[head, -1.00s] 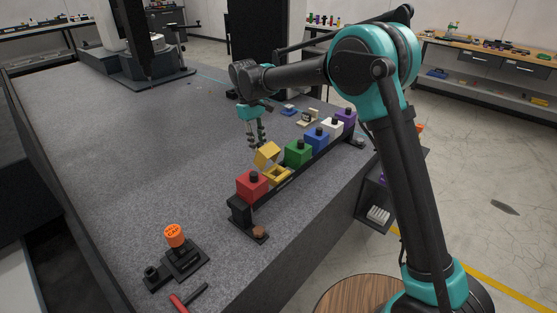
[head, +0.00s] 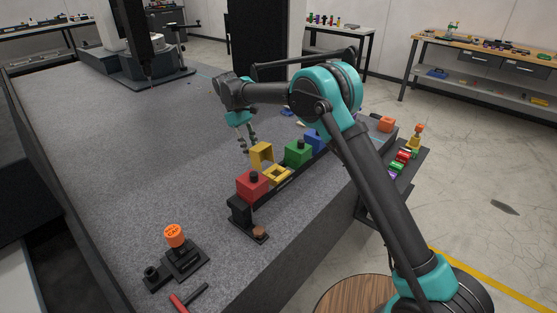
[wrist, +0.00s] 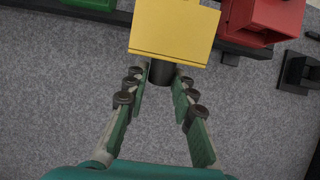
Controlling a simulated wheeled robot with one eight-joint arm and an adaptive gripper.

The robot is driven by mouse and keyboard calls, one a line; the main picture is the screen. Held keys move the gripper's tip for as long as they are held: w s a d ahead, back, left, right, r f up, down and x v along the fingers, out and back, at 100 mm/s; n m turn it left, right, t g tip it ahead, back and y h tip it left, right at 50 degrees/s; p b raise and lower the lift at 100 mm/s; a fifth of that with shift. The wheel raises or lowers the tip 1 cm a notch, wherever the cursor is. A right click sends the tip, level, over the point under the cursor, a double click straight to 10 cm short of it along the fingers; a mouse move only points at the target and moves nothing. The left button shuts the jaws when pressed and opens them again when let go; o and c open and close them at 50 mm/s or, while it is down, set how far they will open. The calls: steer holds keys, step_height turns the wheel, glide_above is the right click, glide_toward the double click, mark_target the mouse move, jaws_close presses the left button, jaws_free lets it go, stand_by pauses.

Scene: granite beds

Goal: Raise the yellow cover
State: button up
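The yellow cover (head: 261,153) stands swung up on its hinge, about upright, above the open yellow box (head: 277,174) on the rail. In the wrist view the cover (wrist: 174,28) fills the top middle, with its black knob (wrist: 161,73) pointing toward me. My gripper (head: 249,147) is just left of the cover in the head view. In the wrist view my gripper (wrist: 160,80) has its fingers spread, with the knob between the fingertips and gaps at its sides. I cannot tell whether anything touches the knob.
A red box (head: 252,185) stands on the near side of the yellow one. Green (head: 298,153) and blue (head: 313,138) boxes stand on the far side. An orange-topped black fixture (head: 176,245) and a red-handled tool (head: 187,300) lie nearer. The granite left of the rail is clear.

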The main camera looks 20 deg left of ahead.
steer(key=shift+o, duration=1.4)
steer(key=shift+r, duration=0.1)
steer(key=shift+v, duration=2.95)
steer(key=shift+r, duration=0.1)
